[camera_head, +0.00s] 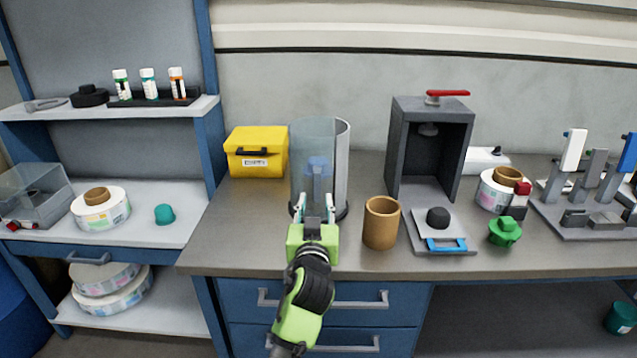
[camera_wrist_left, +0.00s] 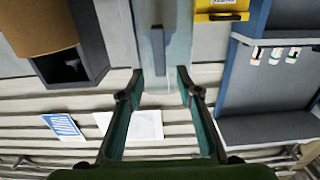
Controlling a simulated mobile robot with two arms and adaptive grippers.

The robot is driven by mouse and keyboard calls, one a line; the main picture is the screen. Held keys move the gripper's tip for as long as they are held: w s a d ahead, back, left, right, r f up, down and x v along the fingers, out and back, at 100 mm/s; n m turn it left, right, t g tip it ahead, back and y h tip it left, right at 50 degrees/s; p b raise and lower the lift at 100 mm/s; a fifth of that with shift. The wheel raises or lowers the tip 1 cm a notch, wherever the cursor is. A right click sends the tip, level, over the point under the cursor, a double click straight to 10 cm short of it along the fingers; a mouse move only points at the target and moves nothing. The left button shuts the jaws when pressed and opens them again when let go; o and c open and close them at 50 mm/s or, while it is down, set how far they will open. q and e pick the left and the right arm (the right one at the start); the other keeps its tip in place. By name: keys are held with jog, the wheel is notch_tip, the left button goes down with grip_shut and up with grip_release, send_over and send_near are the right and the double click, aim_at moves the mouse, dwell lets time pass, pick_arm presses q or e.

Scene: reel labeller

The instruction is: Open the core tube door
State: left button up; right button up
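The core tube (camera_head: 342,150) is a clear upright cylinder on the bench, with a bluish see-through curved door (camera_head: 304,140) on its front left. A blue-grey upright bar handle (camera_head: 318,182) stands on the door; it also shows in the left wrist view (camera_wrist_left: 158,50). The door looks shut. My left gripper (camera_head: 314,205) is open just in front of the handle, with its fingertips to either side of the bar in the left wrist view (camera_wrist_left: 162,75). The fingers look apart from the bar; I cannot tell how far the bar reaches between them. My right gripper is not in view.
A brown cardboard core (camera_head: 381,224) stands close right of the tube. A yellow box (camera_head: 256,152) is at its left. A dark press housing (camera_head: 430,150) and a green knob (camera_head: 505,231) are further right. Drawer handles (camera_head: 345,302) stick out below the bench edge.

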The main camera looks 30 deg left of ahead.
aim_at(317, 186)
pick_arm(q)
jog(key=p+x, duration=0.1)
jog(key=x, duration=0.8)
jog(key=shift+w+d, duration=0.1)
grip_shut()
